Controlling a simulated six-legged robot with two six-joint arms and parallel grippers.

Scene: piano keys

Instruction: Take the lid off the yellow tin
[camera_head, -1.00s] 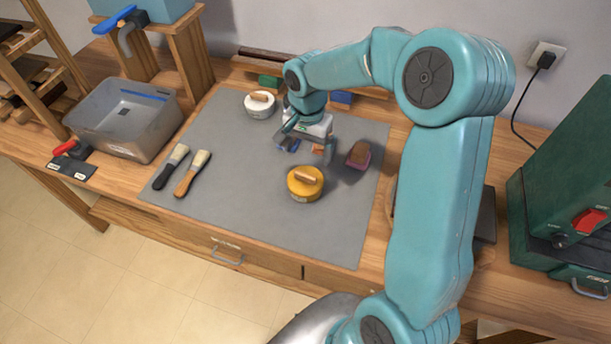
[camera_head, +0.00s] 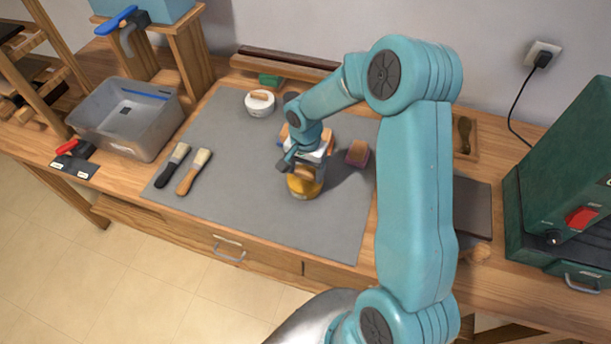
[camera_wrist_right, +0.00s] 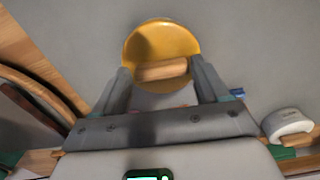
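The yellow tin (camera_head: 305,190) stands on the grey mat (camera_head: 240,185), partly hidden by my right gripper (camera_head: 302,167). In the right wrist view its round yellow lid (camera_wrist_right: 160,40) carries a wooden bar handle (camera_wrist_right: 162,70). My right gripper (camera_wrist_right: 162,72) is open over the lid, one finger on each side of the handle, with a gap visible at both sides. I cannot tell exactly how high the fingertips are above the lid. My left gripper is not in view.
A white tin (camera_head: 260,105) with a wooden handle stands behind on the mat. A pink-sided brush block (camera_head: 357,153) sits just right of the yellow tin. Two brushes (camera_head: 184,168) lie left, near a grey bin (camera_head: 128,118). A green machine (camera_head: 565,190) stands far right. The mat's front is clear.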

